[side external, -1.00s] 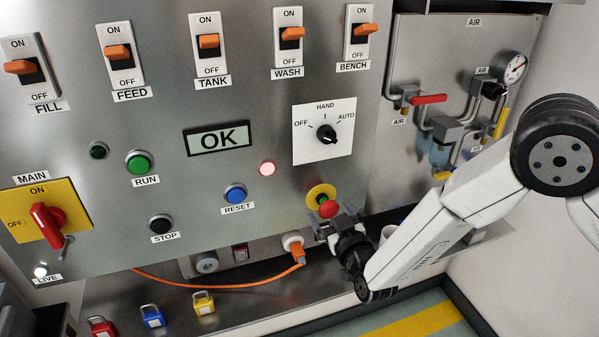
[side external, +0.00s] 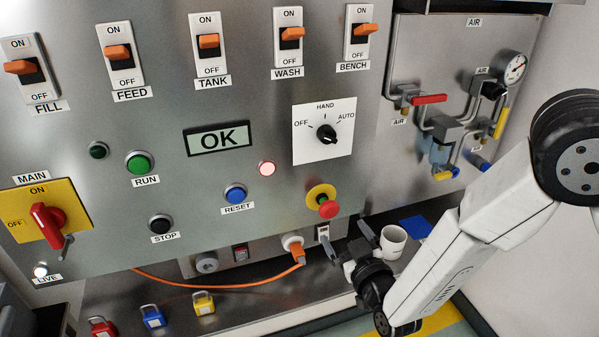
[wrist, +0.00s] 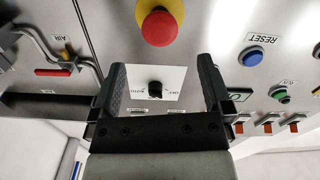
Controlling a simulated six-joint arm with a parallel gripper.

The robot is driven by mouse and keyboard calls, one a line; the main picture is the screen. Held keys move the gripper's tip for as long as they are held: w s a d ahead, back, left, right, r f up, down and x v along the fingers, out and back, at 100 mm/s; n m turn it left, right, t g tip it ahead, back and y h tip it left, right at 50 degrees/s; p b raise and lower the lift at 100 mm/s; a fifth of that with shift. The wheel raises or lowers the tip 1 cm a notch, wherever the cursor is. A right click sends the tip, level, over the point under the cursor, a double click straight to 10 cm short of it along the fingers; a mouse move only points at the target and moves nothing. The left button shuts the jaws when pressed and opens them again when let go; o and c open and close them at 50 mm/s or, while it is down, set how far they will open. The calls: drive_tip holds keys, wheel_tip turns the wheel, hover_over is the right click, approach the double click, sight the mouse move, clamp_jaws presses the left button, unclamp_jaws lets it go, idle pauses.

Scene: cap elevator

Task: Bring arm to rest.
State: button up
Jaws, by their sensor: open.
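My gripper (side external: 347,240) is open and empty in the side view, below and right of the red emergency button (side external: 329,208) on its yellow ring, apart from it. In the wrist view my gripper's two dark fingers (wrist: 168,88) are spread wide with nothing between them. The red button also shows in the wrist view (wrist: 158,27), beyond the fingertips. My white arm comes in from the right in the side view.
The steel control panel (side external: 90,215) fills the left and middle. A white cup (side external: 394,241) stands close behind my gripper, with a blue patch (side external: 415,227) beside it. An orange plug (side external: 297,252) and cable lie to the left. Air pipes (side external: 440,125) are upper right.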

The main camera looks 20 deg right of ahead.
drive_tip(key=s+d+m+g+y, duration=0.1)
drive_tip(key=d+g, duration=0.7)
drive_tip(key=d, duration=0.3)
drive_tip(key=s+d+r+m+g+h, duration=0.1)
drive_tip(key=s+d+g, duration=0.6)
drive_tip(key=s+d, duration=0.5)
drive_tip(key=s, duration=0.3)
drive_tip(key=shift+r, duration=0.35)
